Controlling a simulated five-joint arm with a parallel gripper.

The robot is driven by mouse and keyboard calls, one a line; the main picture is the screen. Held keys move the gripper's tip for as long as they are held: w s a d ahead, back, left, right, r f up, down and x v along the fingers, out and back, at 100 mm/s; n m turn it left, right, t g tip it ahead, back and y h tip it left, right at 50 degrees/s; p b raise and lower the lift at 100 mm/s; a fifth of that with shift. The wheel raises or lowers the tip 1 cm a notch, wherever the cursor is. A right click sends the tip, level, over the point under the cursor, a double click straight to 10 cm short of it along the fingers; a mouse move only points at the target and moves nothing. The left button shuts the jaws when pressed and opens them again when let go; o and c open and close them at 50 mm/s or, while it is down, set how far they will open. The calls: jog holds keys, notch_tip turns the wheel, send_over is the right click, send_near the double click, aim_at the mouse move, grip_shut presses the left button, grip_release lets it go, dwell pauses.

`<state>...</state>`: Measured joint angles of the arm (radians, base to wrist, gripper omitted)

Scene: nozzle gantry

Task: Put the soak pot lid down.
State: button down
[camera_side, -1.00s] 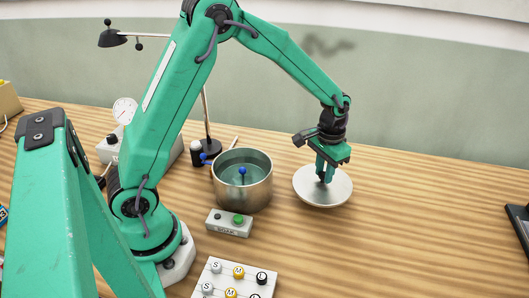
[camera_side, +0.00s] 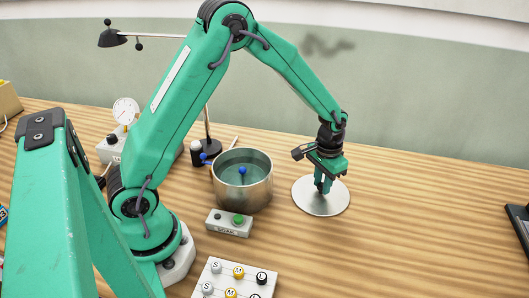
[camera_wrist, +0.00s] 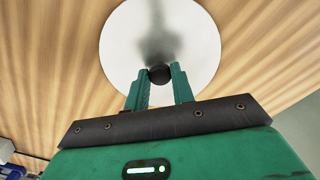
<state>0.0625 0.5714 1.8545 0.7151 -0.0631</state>
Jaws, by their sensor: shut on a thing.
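The soak pot lid (camera_side: 335,203) is a flat silver disc to the right of the pot in the side view. It lies flat and looks to be on or just above the table; I cannot tell which. In the wrist view the lid (camera_wrist: 125,50) fills the upper middle, with a dark round knob (camera_wrist: 160,74) at its centre. My gripper (camera_wrist: 159,75) is shut on that knob; it also shows in the side view (camera_side: 323,188), pointing down over the lid. The soak pot (camera_side: 243,194) stands open, with liquid and a blue-tipped item inside.
A small box with a green button (camera_side: 229,223) sits in front of the pot. A white tray (camera_side: 234,285) of lettered knobs lies nearer. A gauge (camera_side: 125,111) and a lamp stand (camera_side: 207,150) are behind.

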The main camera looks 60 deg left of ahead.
jog(key=shift+f, duration=0.15)
jog(key=c, duration=1.2)
grip_release()
notch_tip(320, 180, up, 12)
jog(key=shift+r, duration=0.2)
jog(key=shift+s+r, duration=0.1)
